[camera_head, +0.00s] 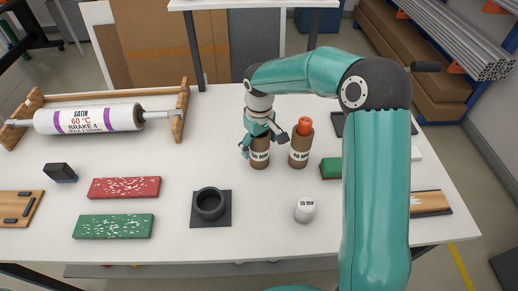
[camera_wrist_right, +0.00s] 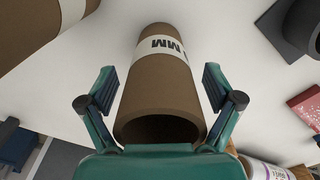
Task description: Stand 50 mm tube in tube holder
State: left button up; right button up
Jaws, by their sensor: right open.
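A brown cardboard tube (camera_head: 260,162) with a white label stands upright on the table; its number is too small to read surely. My right gripper (camera_head: 262,135) is over its top, with fingers open. In the right wrist view the tube (camera_wrist_right: 158,85) lies between the open fingers (camera_wrist_right: 160,82), with a gap on each side; its label shows "MM". A second brown tube (camera_head: 299,157) with an orange top stands just to the right. The dark round tube holder (camera_head: 210,217) on a square base is empty, nearer the front. My left gripper is out of view.
A white labelled cylinder (camera_head: 304,211) stands right of the holder. Red (camera_head: 124,187) and green (camera_head: 114,226) blocks lie at left, below a film roll on a wooden stand (camera_head: 181,110). Table between tube and holder is clear.

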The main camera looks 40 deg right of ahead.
jog(key=c, duration=1)
jog(key=shift+r, duration=0.1)
